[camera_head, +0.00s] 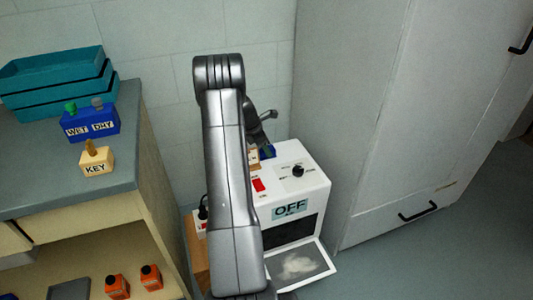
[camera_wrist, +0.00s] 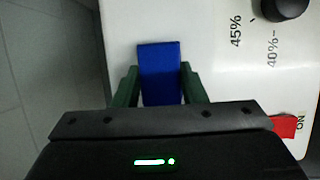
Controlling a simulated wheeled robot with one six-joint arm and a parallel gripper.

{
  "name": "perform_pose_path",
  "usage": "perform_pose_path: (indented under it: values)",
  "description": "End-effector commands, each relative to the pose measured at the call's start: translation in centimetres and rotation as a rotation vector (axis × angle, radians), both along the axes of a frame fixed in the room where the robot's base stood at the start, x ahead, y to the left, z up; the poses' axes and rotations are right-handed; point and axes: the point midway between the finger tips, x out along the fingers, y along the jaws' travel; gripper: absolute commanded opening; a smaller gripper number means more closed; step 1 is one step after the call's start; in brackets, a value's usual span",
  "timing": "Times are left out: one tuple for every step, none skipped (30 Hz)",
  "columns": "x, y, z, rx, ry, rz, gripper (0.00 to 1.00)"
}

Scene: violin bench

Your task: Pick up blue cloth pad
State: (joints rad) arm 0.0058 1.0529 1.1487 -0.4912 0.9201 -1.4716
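The blue cloth pad (camera_wrist: 160,68) shows in the wrist view as a small flat blue block over the white top of a machine. The two green fingers of my gripper (camera_wrist: 160,84) are at its left and right sides, with no gap visible between them and the pad. The gripper looks shut on it. In the head view a bit of the pad (camera_head: 268,152) shows at the machine's back edge, mostly hidden by my arm. I cannot tell whether the pad touches the machine top.
The white machine (camera_head: 312,188) has a black knob (camera_head: 298,171), a red switch (camera_head: 259,185), an OFF label and an open front flap. A tall grey cabinet (camera_head: 380,110) stands close on its right. A workbench (camera_head: 60,195) on the left bears teal trays (camera_head: 55,85) and labelled blocks.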

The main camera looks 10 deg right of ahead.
Motion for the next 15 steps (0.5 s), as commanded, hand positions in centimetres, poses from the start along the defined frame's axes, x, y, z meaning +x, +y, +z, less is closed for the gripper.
perform_pose_path:
  values:
    - [0.0,0.0,0.0,0.0,0.0,0.0,0.26]
    - [0.0,0.0,0.0,0.0,0.0,0.0,0.2]
    - [0.0,0.0,0.0,0.0,0.0,0.0,0.16]
    - [0.0,0.0,0.0,0.0,0.0,0.0,0.16]
    - [0.0,0.0,0.0,0.0,0.0,0.0,0.16]
    - [0.0,0.0,0.0,0.0,0.0,0.0,0.16]
    - [0.0,0.0,0.0,0.0,0.0,0.0,0.16]
    - [0.0,0.0,0.0,0.0,0.0,0.0,0.16]
    - [0.0,0.0,0.0,0.0,0.0,0.0,0.16]
    - [0.0,0.0,0.1,0.0,-0.001,0.0,0.16]
    - [0.0,0.0,0.3,0.0,-0.001,0.0,0.16]
    - [0.0,0.0,0.6,0.0,-0.001,0.0,0.16]
    - [0.0,0.0,0.9,0.0,-0.002,0.001,0.16]
    - [0.1,0.0,1.3,0.0,-0.002,0.001,0.16]
    - [0.1,0.0,2.0,0.001,-0.003,0.001,0.16]
